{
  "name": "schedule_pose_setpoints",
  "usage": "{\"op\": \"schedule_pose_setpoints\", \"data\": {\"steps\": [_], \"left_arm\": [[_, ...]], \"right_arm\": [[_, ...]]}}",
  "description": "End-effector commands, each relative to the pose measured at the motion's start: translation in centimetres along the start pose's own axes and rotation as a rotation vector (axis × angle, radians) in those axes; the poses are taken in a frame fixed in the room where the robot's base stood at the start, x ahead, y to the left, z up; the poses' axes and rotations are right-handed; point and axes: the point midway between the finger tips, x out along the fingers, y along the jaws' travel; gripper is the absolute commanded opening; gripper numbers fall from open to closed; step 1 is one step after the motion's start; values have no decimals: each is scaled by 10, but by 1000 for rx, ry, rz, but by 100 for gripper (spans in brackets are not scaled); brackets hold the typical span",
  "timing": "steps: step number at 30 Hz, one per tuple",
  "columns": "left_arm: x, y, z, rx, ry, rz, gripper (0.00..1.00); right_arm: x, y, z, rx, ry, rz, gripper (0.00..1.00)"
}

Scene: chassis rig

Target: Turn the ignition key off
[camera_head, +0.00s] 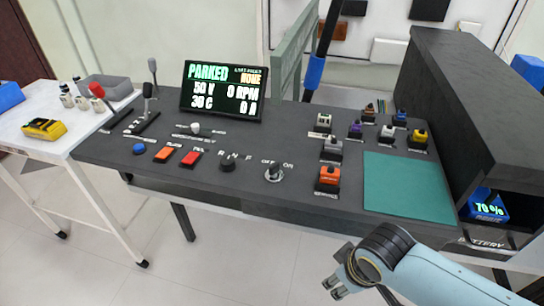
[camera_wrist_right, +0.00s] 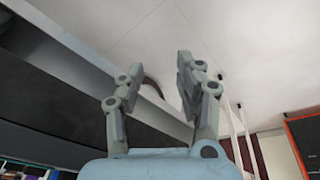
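The ignition key switch (camera_head: 274,173) is a dark round knob with a grey key at the front edge of the dark console (camera_head: 245,198), with OFF and ON printed behind it. I cannot tell clearly which label the key points to. My right gripper (camera_head: 336,268) is in front of the console, to the right of and nearer than the key, touching nothing. In the right wrist view the right gripper (camera_wrist_right: 158,72) has its two fingers well apart with nothing between them. My left gripper is not in view.
A display (camera_head: 223,91) reads PARKED, 0 RPM. An orange-topped module (camera_head: 328,178) and green mat (camera_head: 408,187) lie right. A battery (camera_head: 487,208) shows 70%. Floor in front is clear.

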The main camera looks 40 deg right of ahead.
Motion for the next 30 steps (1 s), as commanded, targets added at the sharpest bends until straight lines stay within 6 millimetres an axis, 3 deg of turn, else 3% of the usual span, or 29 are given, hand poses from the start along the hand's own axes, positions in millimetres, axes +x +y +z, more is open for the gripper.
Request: {"op": "schedule_pose_setpoints", "data": {"steps": [1, 3, 12, 14, 19, 26, 30], "left_arm": [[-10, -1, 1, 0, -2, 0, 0], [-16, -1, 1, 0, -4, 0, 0], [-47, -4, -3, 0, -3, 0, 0], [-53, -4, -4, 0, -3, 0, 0], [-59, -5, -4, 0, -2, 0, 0], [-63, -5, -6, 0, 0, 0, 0], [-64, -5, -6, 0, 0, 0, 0]], "right_arm": [[-24, 1, -13, 3, 12, 0, 36], [-50, 2, -26, 9, 20, 0, 36], [-161, 7, -84, 135, 39, -4, 36], [-178, 10, -99, 205, 32, -6, 36], [-186, 15, -134, 413, -8, -8, 36], [-177, 23, -187, 715, -73, 2, 36], [-169, 30, -229, 950, -127, 18, 36]]}}
